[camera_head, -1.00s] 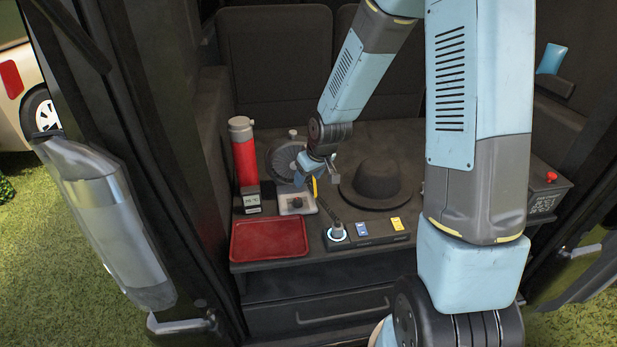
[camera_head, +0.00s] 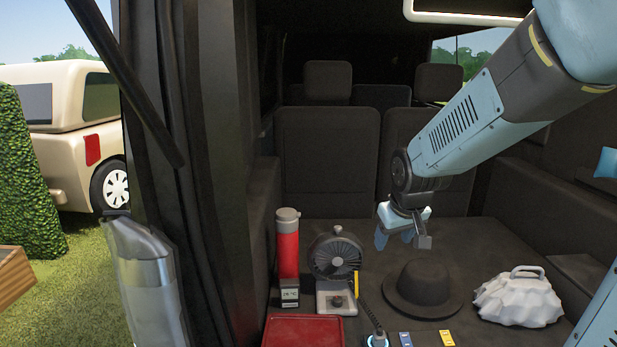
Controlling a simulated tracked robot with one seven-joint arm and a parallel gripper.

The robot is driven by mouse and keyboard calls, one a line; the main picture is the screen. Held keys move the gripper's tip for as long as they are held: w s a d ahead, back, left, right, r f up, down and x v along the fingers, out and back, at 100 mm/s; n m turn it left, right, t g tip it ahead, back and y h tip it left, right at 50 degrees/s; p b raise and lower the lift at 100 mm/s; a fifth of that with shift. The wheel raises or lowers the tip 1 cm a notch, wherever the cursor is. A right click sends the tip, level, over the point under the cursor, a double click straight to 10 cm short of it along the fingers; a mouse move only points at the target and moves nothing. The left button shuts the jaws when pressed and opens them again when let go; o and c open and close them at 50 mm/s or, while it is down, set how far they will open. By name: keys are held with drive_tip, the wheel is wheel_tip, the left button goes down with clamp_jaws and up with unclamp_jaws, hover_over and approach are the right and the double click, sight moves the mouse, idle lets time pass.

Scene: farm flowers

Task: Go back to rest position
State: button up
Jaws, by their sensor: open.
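My gripper (camera_head: 416,243) hangs in the air inside the back of the vehicle, above and behind the dark brimmed hat (camera_head: 424,284). Its short fingers point down, are open and hold nothing that I can see. It is apart from the things on the cargo floor (camera_head: 510,240). My arm comes in from the upper right.
A red bottle (camera_head: 288,250), a small fan (camera_head: 335,262) and a red tray (camera_head: 300,331) stand at left. A white crumpled bag-like thing (camera_head: 517,297) lies at right. Seats (camera_head: 326,155) stand behind. The door frame (camera_head: 205,170) bounds the left.

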drive_tip(key=s+d+r+m, duration=0.1)
drive_tip(key=s+d+r, duration=0.1)
drive_tip(key=s+r, duration=0.3)
drive_tip(key=s+d+r+m, duration=0.2)
drive_tip(key=s+r, duration=0.3)
drive_tip(key=s, duration=0.7)
drive_tip(key=shift+s+d+r+t, duration=0.2)
drive_tip(key=shift+d+r+t, duration=0.05)
drive_tip(key=shift+r+t, duration=0.15)
